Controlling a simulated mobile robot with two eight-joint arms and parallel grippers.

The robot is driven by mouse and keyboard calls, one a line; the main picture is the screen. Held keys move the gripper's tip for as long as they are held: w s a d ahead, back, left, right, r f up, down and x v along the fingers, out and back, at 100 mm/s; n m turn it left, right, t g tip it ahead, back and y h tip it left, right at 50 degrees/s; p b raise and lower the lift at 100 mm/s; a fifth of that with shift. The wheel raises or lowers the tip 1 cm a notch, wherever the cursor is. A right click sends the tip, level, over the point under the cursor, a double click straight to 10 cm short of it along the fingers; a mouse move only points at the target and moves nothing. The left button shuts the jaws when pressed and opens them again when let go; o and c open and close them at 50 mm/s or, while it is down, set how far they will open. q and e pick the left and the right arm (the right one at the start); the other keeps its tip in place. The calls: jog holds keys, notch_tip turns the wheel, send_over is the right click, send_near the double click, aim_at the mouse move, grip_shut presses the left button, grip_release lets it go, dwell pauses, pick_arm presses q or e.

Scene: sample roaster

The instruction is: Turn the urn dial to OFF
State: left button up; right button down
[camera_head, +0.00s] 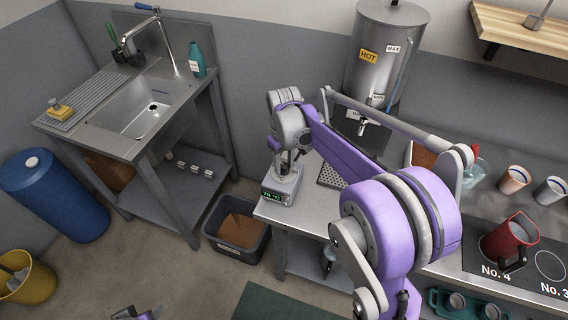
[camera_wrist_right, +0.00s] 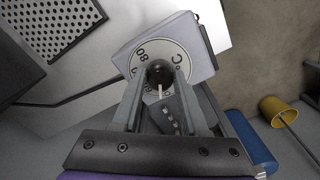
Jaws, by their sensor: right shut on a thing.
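The urn (camera_head: 377,75) is a tall steel cylinder with a HOT label and a tap, standing at the back of the counter. The dial box (camera_head: 284,186), a small grey box with a lit green display, sits at the counter's left corner. In the right wrist view its round dial face (camera_wrist_right: 142,52) shows "80" and "°C"; the OFF mark is not visible. My right gripper (camera_head: 288,161) points down over the box, its fingers (camera_wrist_right: 160,82) shut on the dark knob (camera_wrist_right: 160,70). Part of my left gripper (camera_head: 138,313) shows at the bottom edge; its fingers are unclear.
A perforated drip tray (camera_head: 331,177) lies below the tap, beside the box. A dark bin (camera_head: 237,229) stands on the floor left of the counter. A sink unit (camera_head: 140,108) is at the left. A red jug (camera_head: 508,238) and cups are at the right.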

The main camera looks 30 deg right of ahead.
aim_at(284, 165)
jog(key=shift+n, duration=1.1)
jog(key=shift+c, duration=2.2)
grip_release()
notch_tip(284, 165, up, 11)
jog(key=shift+f, duration=0.1)
